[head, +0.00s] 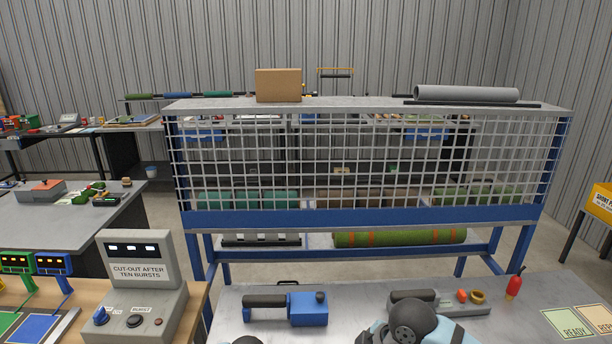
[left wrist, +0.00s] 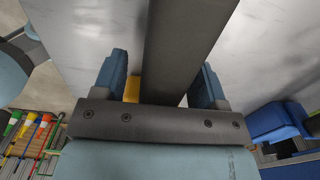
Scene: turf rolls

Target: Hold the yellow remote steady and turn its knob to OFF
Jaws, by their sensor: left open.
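My left gripper (left wrist: 163,64) shows in the left wrist view with its two blue fingers apart. A dark grey bar runs away between the fingers; I cannot tell what it belongs to. A small yellow patch (left wrist: 132,90) shows beside the bar, close to the left finger. It may be part of the yellow remote, but most of it is hidden and no knob shows. I cannot make out the remote in the head view. Neither gripper's fingers show in the head view; only a grey and light blue part of my arm rises at the bottom edge.
A blue tool with a dark handle (head: 307,309) lies on the grey bench (head: 357,289). A cut-out console (head: 139,274) stands at left. A blue-framed mesh rack (head: 360,217) stands behind the bench.

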